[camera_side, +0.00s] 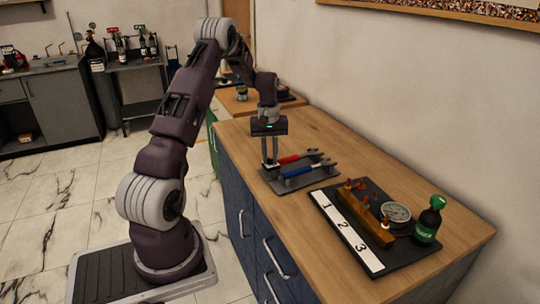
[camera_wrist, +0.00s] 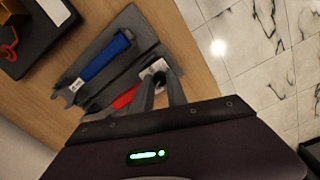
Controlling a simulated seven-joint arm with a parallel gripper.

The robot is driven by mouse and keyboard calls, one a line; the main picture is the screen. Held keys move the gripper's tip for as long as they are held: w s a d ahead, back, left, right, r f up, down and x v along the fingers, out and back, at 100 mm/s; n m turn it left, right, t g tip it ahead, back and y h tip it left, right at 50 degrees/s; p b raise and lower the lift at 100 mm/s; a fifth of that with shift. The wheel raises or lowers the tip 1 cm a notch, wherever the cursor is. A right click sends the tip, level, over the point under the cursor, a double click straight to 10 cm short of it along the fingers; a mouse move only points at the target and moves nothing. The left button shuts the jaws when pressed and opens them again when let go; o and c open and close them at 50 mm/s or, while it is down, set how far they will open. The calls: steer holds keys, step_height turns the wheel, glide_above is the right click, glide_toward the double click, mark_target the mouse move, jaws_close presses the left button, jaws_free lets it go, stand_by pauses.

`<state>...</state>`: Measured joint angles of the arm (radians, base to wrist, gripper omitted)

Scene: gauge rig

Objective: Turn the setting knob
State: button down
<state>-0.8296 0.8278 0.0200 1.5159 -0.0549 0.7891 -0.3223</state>
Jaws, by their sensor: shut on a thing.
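My gripper (camera_side: 270,163) is low over a grey tool mat (camera_side: 270,181), shut on the red-handled tool (camera_side: 289,159) near one end. In the wrist view, my fingers partly hide this tool (camera_wrist: 125,97). A blue-handled tool (camera_side: 298,171) lies beside it on the mat, and also shows in the wrist view (camera_wrist: 103,58). To the right, a black board (camera_side: 400,254) carries a brown block (camera_side: 367,217) with several small orange-red fittings, and a round dial gauge (camera_side: 396,211). I cannot tell which fitting is the setting knob.
A white strip marked 1, 2, 3 (camera_side: 345,231) runs along the board's near edge. A dark bottle with a green cap and label (camera_side: 428,222) stands at its right end. Bare wooden counter (camera_side: 300,135) lies behind the mat, with a wall beyond.

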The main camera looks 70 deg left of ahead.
steer(key=m, duration=1.1)
steer(key=shift+m, duration=0.4)
stand_by(0.4)
steer(key=c, duration=1.3)
jaws_free()
